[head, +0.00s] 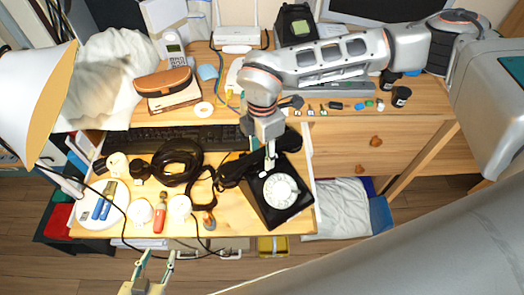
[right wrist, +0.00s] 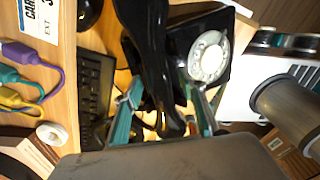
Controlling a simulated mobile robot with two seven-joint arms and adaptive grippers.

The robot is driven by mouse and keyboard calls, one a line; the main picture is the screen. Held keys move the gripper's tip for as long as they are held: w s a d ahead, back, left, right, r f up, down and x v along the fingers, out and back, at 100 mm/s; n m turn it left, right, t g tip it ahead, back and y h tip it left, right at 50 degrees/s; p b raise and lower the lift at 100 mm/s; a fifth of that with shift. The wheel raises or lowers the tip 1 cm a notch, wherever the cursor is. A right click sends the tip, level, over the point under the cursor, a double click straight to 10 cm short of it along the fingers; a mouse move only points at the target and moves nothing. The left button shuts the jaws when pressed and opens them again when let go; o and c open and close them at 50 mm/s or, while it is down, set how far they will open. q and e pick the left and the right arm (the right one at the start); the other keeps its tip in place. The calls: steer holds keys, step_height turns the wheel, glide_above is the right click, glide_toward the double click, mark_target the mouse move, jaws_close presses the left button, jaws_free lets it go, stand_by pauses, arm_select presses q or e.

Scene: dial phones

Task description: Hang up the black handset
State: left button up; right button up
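The black dial phone (head: 273,213) with a white dial sits on the pulled-out drawer board; it also shows in the right wrist view (right wrist: 235,52). The black handset (head: 232,173) lies slantwise at the phone's back left edge; I cannot tell whether it rests in the cradle. My right gripper (head: 269,163) points down over the handset. In the right wrist view the handset (right wrist: 150,45) runs between the spread fingers of this gripper (right wrist: 165,100), and I see no clear grip. My left gripper (head: 155,262) is open and empty at the bottom, in front of the board.
A keyboard (head: 165,138) lies behind. A lamp (head: 40,85) is at left.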

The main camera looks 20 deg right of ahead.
step_height(320, 180, up, 12)
stand_by(0.6)
stand_by(0.5)
